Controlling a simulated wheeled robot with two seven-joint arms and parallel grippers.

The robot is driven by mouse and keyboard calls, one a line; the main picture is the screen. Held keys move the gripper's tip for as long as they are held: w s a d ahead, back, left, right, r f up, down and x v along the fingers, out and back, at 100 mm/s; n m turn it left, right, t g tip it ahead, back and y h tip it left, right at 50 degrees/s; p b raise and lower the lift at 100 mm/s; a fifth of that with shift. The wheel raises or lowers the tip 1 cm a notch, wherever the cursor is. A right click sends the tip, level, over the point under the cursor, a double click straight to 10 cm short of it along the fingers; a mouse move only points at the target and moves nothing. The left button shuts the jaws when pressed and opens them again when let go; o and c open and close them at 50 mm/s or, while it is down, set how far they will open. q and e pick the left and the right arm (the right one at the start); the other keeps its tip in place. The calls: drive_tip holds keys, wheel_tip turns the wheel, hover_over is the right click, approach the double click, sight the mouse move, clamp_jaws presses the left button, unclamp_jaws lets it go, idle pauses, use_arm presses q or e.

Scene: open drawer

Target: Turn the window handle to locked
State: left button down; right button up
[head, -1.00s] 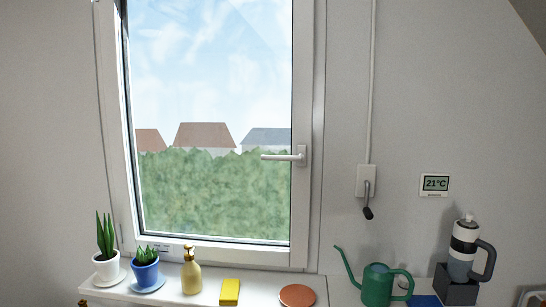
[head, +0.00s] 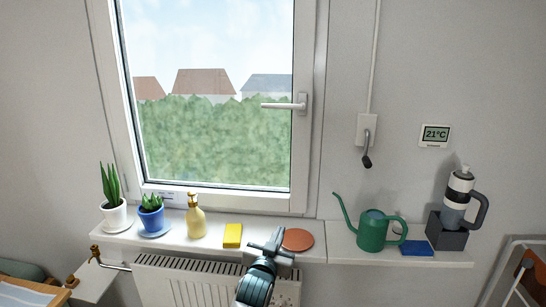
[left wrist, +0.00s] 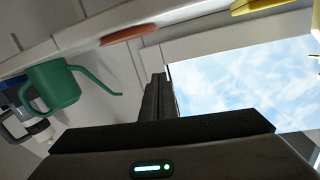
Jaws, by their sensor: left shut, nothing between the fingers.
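The white window handle (head: 285,106) sits on the right side of the window frame (head: 306,150). Its lever lies horizontal, pointing left from its base over the glass. My left gripper (head: 279,234) is at the bottom of the head view, in front of the sill, well below the handle and apart from it. Its dark fingers are shut and empty; they also show in the left wrist view (left wrist: 157,85). I cannot make out the handle in the left wrist view. My right gripper is not in view.
The sill (head: 345,245) holds two potted plants (head: 151,218), a soap dispenser (head: 195,224), a yellow block (head: 232,236), a terracotta disc (head: 297,239) and a green watering can (head: 373,232). A radiator (head: 190,280) is below. A crank (head: 366,145) hangs right of the window.

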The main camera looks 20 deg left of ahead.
use_arm(q)
wheel_tip(320, 180, up, 22)
drive_tip(key=w+a+n+t+y, duration=0.1)
drive_tip(key=w+a+t+y, duration=0.1)
drive_tip(key=w+t, duration=0.15)
drive_tip(key=n+t+y, duration=0.2)
drive_tip(key=t, duration=0.1)
approach(273, 106)
drive_tip(key=s+d+r, duration=0.1)
drive_tip(key=s+r, duration=0.2)
drive_tip(key=r, duration=0.2)
drive_tip(key=shift+d+f, duration=0.15)
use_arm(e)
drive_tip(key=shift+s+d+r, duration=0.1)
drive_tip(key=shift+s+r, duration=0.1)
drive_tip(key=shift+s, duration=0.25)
use_arm(q)
drive_tip(key=shift+p, duration=0.3)
